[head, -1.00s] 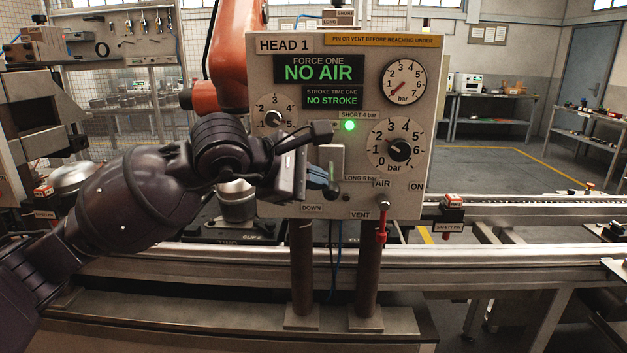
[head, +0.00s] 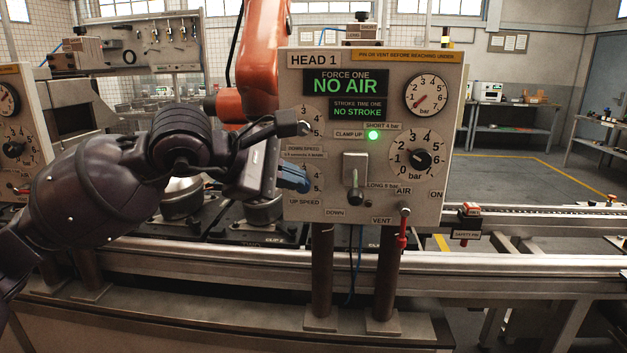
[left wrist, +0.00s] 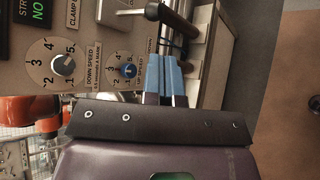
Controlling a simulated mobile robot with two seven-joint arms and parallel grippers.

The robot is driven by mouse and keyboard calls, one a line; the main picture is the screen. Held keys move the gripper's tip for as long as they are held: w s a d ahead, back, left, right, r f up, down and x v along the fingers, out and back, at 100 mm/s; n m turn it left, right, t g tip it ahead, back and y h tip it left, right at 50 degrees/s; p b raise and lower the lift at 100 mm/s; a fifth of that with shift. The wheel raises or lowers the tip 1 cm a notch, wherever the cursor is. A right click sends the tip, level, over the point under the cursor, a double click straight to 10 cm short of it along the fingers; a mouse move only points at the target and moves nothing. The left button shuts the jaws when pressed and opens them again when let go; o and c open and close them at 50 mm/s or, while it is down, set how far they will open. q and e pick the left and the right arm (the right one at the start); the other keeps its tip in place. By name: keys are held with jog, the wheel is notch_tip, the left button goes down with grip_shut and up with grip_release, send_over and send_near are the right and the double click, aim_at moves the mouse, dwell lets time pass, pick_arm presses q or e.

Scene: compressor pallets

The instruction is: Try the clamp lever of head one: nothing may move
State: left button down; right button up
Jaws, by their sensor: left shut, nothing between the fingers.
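The HEAD 1 control panel (head: 384,68) stands upright in the middle of the head view. Its clamp lever (head: 354,187) sits on a pale plate between the CLAMP UP label (head: 349,134) and the DOWN label (head: 335,212). The dark-tipped lever points down toward DOWN. My left gripper (head: 296,178) is shut and empty, its blue fingers together at the left part of the panel, left of the lever and apart from it. The left wrist view shows the shut fingers (left wrist: 165,65) beside the UP SPEED dial (left wrist: 128,70). My right gripper is not in view.
The force display (head: 346,83) reads NO AIR and the stroke display (head: 357,108) NO STROKE. A green lamp (head: 373,135) is lit. A red air valve handle (head: 402,232) hangs at VENT. Metal pots (head: 263,210) stand behind my gripper. A conveyor rail (head: 520,255) runs below.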

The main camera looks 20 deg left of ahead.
pick_arm(q)
jog(key=v, duration=0.3)
jog(key=shift+s, duration=0.3)
dwell(0.3)
